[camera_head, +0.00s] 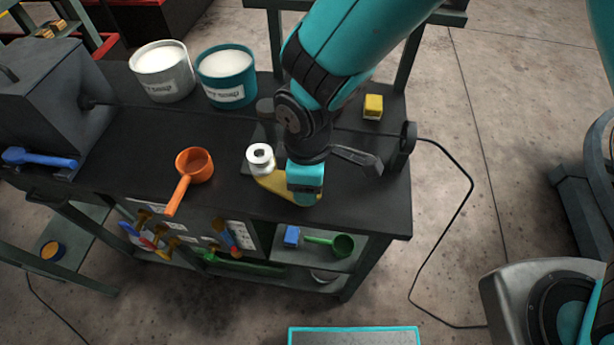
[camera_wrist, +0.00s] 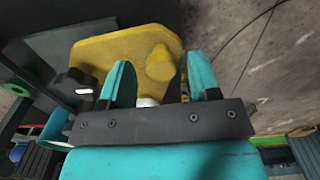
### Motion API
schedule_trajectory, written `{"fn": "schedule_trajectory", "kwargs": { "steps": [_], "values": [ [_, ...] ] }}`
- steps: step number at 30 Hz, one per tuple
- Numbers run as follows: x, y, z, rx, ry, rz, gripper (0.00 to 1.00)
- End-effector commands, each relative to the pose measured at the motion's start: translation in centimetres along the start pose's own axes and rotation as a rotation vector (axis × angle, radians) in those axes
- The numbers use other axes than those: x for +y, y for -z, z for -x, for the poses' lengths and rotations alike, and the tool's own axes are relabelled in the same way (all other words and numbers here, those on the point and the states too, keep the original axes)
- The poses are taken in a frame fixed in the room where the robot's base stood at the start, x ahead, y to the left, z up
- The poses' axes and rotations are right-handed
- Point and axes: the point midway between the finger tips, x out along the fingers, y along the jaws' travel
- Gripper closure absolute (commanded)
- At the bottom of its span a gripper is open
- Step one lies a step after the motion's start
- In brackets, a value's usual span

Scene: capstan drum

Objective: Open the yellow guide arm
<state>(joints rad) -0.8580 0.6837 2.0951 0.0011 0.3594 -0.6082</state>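The yellow guide arm (camera_head: 270,183) is at the front right of the dark bench, with a white roller (camera_head: 260,157) at its left end. My gripper (camera_head: 303,197) is over the arm's right part and hides some of it. In the wrist view the guide arm (camera_wrist: 115,52) is a yellow plate with a rounded yellow peg (camera_wrist: 160,63). My two teal fingers (camera_wrist: 158,78) are apart, with the peg showing between them, nearer the right finger. I cannot tell whether either finger touches it. A small white piece shows low between the fingers.
Two soap tubs (camera_head: 162,72) (camera_head: 226,76) stand at the back of the bench. An orange scoop (camera_head: 193,166) lies left of the guide arm. A yellow block (camera_head: 373,107) is behind right. A black cable (camera_head: 467,185) runs off the bench's right side to the floor.

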Motion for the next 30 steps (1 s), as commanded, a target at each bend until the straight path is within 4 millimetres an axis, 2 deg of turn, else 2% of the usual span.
{"fn": "schedule_trajectory", "kwargs": {
  "steps": [5,8,11,21,25,30],
  "values": [
    [0.0,0.0,0.4,0.001,0.0,0.0,0.44],
    [0.0,0.1,1.6,0.003,-0.001,0.0,0.44],
    [0.0,0.1,3.5,0.005,-0.003,0.0,0.44],
    [0.1,0.1,12.2,0.006,-0.004,0.0,0.44],
    [0.0,0.0,14.8,0.004,-0.003,0.0,0.44],
    [0.0,0.0,16.8,0.002,-0.001,0.0,0.44]
  ]
}}
